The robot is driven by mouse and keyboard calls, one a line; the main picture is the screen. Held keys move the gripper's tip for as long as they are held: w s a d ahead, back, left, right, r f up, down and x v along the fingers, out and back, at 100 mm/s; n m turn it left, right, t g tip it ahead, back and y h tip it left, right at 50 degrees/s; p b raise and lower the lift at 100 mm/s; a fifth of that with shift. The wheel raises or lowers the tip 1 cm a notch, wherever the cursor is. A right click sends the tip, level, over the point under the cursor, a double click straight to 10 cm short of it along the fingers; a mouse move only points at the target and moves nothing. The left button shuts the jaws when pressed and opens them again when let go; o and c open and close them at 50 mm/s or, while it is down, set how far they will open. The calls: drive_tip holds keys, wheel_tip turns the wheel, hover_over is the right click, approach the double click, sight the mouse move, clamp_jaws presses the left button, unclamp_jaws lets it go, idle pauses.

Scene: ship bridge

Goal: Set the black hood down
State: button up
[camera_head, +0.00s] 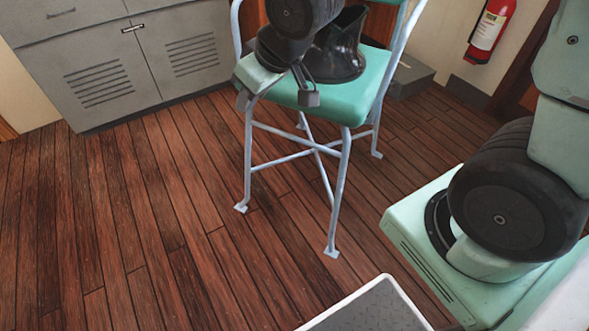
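The black hood (342,52) is a glossy, flared piece with a wide round base and a narrower, open upper part. It appears to rest upright on the turquoise seat (347,107) of a metal-framed chair. My gripper (277,99) is over the front left part of the seat, in front and to the left of the hood. Its fingers are spread, with nothing visible between them. My wrist covers the left side of the hood, so I cannot tell whether any part of the gripper touches it.
A grey cabinet (112,70) with louvred doors stands at the back left. A red fire extinguisher (491,28) hangs at the back right, and a low grey box (411,75) sits behind the chair. The wood plank floor (150,215) is clear at left and in front.

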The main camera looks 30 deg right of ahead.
drive_tip(key=s+a+n+g+h, duration=0.1)
drive_tip(key=s+g, duration=0.2)
drive_tip(key=s, duration=0.7)
drive_tip(key=s+a+n+g, duration=0.1)
drive_tip(key=s+a+g, duration=0.1)
drive_tip(key=s, duration=0.9)
drive_tip(key=shift+a+r+n+g+h, duration=0.3)
drive_tip(key=shift+r+n+g+h, duration=0.1)
drive_tip(key=shift+r, duration=0.05)
wheel_tip(320, 180, up, 16)
drive_tip(key=p, duration=1.5)
drive_tip(key=shift+f+p, duration=0.15)
drive_tip(key=shift+p, duration=0.2)
drive_tip(key=shift+w, duration=0.1)
drive_tip(key=shift+f, duration=0.1)
